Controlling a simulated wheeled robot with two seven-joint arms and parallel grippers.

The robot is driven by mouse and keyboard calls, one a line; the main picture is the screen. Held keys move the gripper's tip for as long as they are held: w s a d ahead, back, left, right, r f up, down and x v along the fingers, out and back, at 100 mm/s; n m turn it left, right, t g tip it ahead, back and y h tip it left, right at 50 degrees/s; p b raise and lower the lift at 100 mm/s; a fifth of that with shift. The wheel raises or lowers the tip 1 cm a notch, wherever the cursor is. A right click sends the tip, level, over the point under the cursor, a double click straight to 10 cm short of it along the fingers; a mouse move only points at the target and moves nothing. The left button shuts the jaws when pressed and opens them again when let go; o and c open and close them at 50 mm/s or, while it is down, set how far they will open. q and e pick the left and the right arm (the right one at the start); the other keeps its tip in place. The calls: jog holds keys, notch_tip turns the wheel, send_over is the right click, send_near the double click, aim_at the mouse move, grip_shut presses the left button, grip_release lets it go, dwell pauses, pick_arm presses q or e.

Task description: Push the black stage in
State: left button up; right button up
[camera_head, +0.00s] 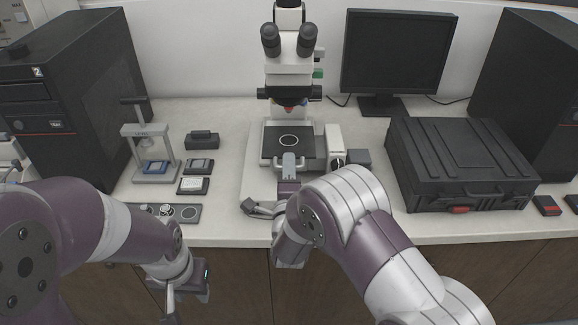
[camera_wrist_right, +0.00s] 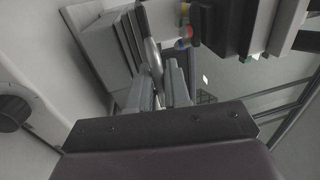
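The black stage (camera_head: 270,142) with a pale ring on it sits on the base of the white microscope (camera_head: 290,65). My right gripper (camera_head: 288,170) is at the front edge of the stage, close against a grey part there; contact is unclear. In the right wrist view, the right gripper's grey fingers (camera_wrist_right: 160,88) are close together beside a silver bar (camera_wrist_right: 150,45); whether they hold it is unclear. My left gripper (camera_head: 187,302) hangs low in front of the counter, away from the stage, its finger gap unclear.
A small press stand (camera_head: 150,150) and small dark holders (camera_head: 200,165) stand left of the microscope. A dark grey tray (camera_head: 185,214) lies at the front. A black case (camera_head: 455,165) is at right, a monitor (camera_head: 395,55) behind. Counter between microscope and case is partly free.

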grip_shut()
jog(key=w+b, duration=0.3)
jog(key=w, duration=0.1)
jog(key=shift+f, duration=0.15)
jog(key=shift+o, duration=2.4)
grip_release()
jog(key=s+f+b, duration=0.2)
jog(key=s, duration=1)
jog(key=shift+s, duration=0.3)
